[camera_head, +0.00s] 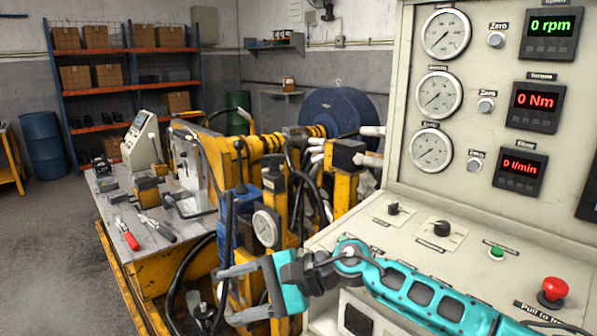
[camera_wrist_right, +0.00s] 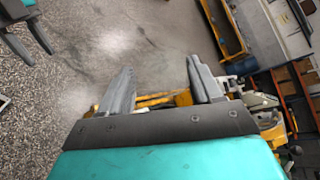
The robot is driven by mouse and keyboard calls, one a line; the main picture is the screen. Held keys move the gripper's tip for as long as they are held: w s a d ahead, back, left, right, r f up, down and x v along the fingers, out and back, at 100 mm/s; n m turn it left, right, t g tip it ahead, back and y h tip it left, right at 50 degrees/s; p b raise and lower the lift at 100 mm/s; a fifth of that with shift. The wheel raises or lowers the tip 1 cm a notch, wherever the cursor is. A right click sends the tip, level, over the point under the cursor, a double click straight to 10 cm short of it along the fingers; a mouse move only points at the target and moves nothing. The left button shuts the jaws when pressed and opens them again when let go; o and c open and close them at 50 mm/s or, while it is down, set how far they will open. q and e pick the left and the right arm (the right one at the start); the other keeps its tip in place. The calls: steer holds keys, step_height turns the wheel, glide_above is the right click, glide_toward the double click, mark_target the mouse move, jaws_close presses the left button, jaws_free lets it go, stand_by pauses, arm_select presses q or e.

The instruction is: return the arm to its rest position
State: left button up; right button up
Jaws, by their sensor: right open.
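My right arm (camera_head: 425,295) is teal and comes in from the lower right, in front of the control panel. My right gripper (camera_head: 226,295) points left, with its two grey fingers apart and nothing between them. In the right wrist view, the same gripper (camera_wrist_right: 163,82) shows its fingers spread, with the floor and yellow parts beyond. Part of another gripper, apparently my left one (camera_wrist_right: 28,40), shows at the upper left of the wrist view, cut off by the frame edge. My left arm is not in the head view.
The control panel (camera_head: 335,240), with gauges, displays and a red stop button (camera_head: 552,292), stands close on the right. The yellow hydraulic rig (camera_head: 250,150) with hoses is behind the right gripper. A workbench (camera_head: 110,200) holds tools. Open floor (camera_head: 50,260) lies at left.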

step_height(320, 180, up, 6)
steer(key=r+m+t+y, duration=0.1)
steer(key=m+t+y, duration=0.3)
steer(key=m+t, duration=0.85)
steer(key=d+f+m+t+h, duration=0.25)
steer(key=d+m+h, duration=0.4)
steer(key=m, duration=0.85)
steer(key=d+f+m+t+h, duration=0.2)
steer(key=d+f+m+h, duration=0.35)
steer(key=m, duration=0.95)
steer(key=s+d+f+m+g+h, duration=0.55)
steer(key=s+d+f+m, duration=0.3)
steer(key=d+m, duration=0.4)
steer(key=s+d+f+m+g, duration=0.3)
steer(key=s+f+m+g, duration=0.1)
steer(key=s, duration=0.5)
steer(key=s+d+f+m+g, duration=0.3)
steer(key=s+m+g, duration=0.1)
steer(key=s, duration=0.5)
steer(key=w+a+f+t+y, duration=0.1)
steer(key=w+a+f+t, duration=0.2)
steer(key=w+f+t, duration=0.4)
steer(key=shift+w+f, duration=0.35)
steer(key=shift+f, duration=0.8)
